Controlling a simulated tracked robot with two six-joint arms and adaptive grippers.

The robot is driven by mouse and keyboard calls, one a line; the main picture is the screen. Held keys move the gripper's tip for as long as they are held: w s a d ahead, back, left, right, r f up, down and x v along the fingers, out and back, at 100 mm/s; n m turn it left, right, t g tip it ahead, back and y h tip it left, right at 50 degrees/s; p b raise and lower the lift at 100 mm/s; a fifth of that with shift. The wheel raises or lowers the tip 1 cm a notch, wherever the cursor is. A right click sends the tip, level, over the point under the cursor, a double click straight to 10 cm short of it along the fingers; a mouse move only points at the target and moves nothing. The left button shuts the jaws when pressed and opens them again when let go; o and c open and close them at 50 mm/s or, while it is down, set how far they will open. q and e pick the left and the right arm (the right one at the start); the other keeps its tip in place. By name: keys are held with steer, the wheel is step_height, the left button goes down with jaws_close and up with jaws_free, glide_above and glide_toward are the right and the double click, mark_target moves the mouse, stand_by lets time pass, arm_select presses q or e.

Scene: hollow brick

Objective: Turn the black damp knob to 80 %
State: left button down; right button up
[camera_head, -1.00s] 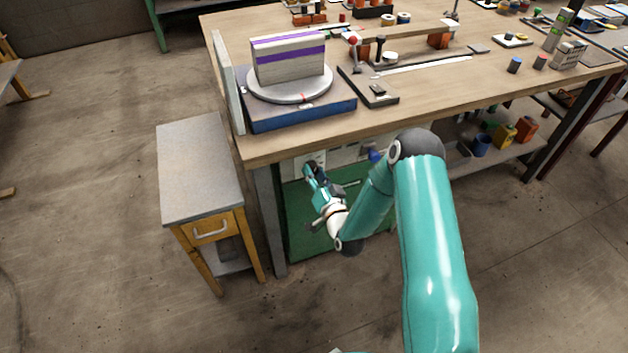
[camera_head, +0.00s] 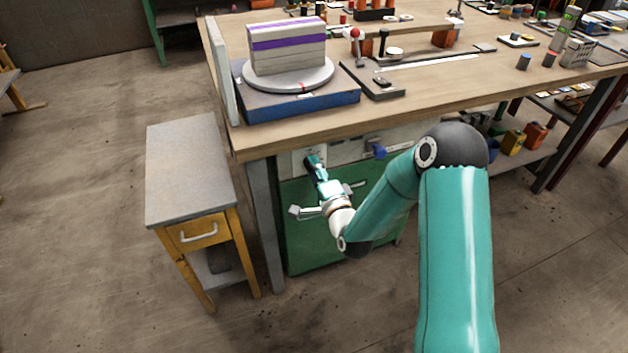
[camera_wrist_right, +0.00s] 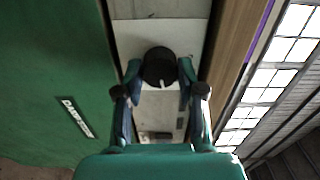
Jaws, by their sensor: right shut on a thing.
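The black knob (camera_wrist_right: 160,66) sits on a pale panel (camera_wrist_right: 145,38) in the right wrist view. Its white pointer mark faces the lower edge of that picture, slightly right. My right gripper (camera_wrist_right: 160,72) has one finger on each side of the knob and is shut on it. In the head view my right gripper (camera_head: 313,162) is at the pale panel under the workbench's front edge, above the green cabinet front (camera_head: 300,250). The knob is hidden there behind the gripper. No scale is readable. My left gripper is not in view.
The wooden bench edge (camera_head: 400,110) overhangs the panel just above my gripper. A small grey-topped drawer table (camera_head: 185,170) stands to the left. The floor in front is clear.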

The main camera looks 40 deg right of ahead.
steer(key=shift+s+d+f+m+b, duration=0.1)
steer(key=shift+f+m+b, duration=0.1)
steer(key=shift+m+b, duration=0.95)
steer(key=shift+f+m+b, duration=0.15)
steer(key=shift+m+b, duration=0.85)
steer(key=shift+m, duration=0.15)
steer(key=o, duration=1.1)
steer(key=shift+c, duration=0.2)
steer(key=shift+o, duration=0.4)
steer(key=shift+r, duration=0.15)
steer(key=v, duration=0.7)
steer(key=shift+s, duration=0.25)
